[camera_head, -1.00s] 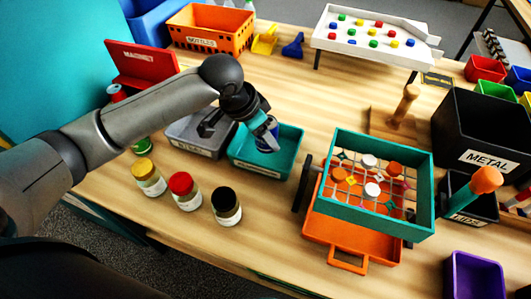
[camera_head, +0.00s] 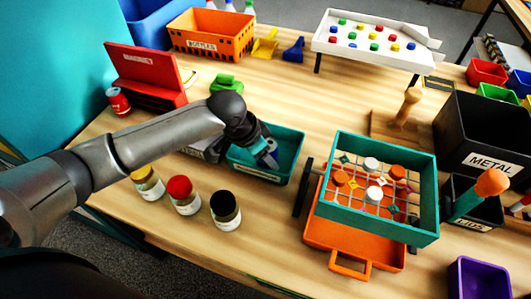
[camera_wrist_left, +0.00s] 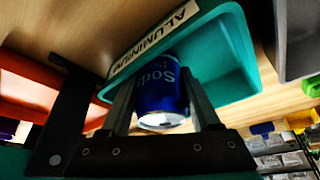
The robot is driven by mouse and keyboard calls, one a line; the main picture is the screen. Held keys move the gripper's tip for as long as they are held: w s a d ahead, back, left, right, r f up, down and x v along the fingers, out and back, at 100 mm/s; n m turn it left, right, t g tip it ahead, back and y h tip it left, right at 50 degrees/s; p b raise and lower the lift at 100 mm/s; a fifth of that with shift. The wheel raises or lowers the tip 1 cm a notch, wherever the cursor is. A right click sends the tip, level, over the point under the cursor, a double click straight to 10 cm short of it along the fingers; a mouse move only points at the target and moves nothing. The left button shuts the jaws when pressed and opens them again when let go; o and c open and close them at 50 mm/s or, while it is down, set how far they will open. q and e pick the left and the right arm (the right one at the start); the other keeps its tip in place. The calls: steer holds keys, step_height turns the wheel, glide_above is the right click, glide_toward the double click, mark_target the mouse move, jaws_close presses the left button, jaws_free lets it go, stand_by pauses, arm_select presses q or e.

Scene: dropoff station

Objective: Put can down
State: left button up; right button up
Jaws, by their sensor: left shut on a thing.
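My left gripper (camera_head: 264,152) is at the teal tray (camera_head: 293,165) on the table in the head view. It is shut on a blue soda can. In the left wrist view the blue can (camera_wrist_left: 160,92) sits between the two fingers, and its label reads "Soda". The teal tray also shows there (camera_wrist_left: 236,62), with a label reading "ALUMINIUM" on its side. The can is over or within the tray; I cannot tell whether it touches the floor of it. In the head view the gripper and arm hide most of the can. My right gripper is not in view.
A grey tray (camera_head: 203,150) stands left of the teal one, partly behind my arm. Jars with yellow (camera_head: 142,172), red (camera_head: 179,187) and black (camera_head: 223,203) lids stand in front. A teal sieve box (camera_head: 425,226) on an orange tray (camera_head: 330,243) is to the right.

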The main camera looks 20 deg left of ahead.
arm_select(q)
steer(key=shift+f, duration=0.15)
steer(key=o, duration=1)
steer(key=shift+r, duration=0.3)
steer(key=p+v, duration=0.2)
steer(key=v, duration=1)
steer(key=shift+r+p, duration=0.15)
steer(key=shift+p, duration=0.2)
